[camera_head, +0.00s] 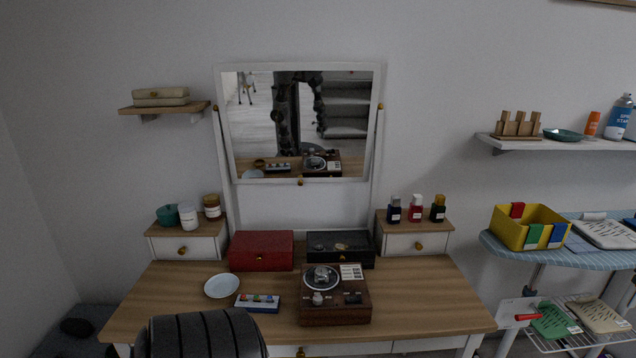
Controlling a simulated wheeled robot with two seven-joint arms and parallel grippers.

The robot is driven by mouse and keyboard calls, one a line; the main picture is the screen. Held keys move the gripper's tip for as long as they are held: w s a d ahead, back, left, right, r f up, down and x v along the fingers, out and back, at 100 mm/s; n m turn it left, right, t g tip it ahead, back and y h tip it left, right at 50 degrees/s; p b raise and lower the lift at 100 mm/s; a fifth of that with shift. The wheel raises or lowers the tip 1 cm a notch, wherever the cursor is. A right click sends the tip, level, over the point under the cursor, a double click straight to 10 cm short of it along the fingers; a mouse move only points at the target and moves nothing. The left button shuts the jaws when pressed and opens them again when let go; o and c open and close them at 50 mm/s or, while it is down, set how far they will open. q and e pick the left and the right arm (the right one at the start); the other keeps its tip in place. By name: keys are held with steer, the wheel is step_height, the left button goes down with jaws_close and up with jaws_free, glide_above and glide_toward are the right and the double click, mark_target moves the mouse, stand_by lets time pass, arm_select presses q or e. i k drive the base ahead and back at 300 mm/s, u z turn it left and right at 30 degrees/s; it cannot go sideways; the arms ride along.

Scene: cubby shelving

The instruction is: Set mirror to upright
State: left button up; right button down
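The mirror (300,124) is a rectangular glass in a white frame, held between two white posts with brass knobs at the back of the wooden dressing table (425,300). Its frame looks wider at the top and narrower at the bottom than the posts, so it seems tilted with its top toward me. The exact angle is hard to tell. The glass reflects the tabletop, shelving and a dark upright shape. Neither of my grippers shows directly in the head view.
A red box (261,251), a black box (340,249) and a brown record player (335,300) stand before the mirror. A white plate (221,286) lies at left. Bottles stand on both side drawers. A dark ribbed object (200,335) blocks the front edge. Shelves flank the mirror.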

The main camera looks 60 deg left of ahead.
mark_target(299, 122)
steer(key=u, duration=0.6)
steer(key=i, duration=0.95)
steer(key=u, duration=0.9)
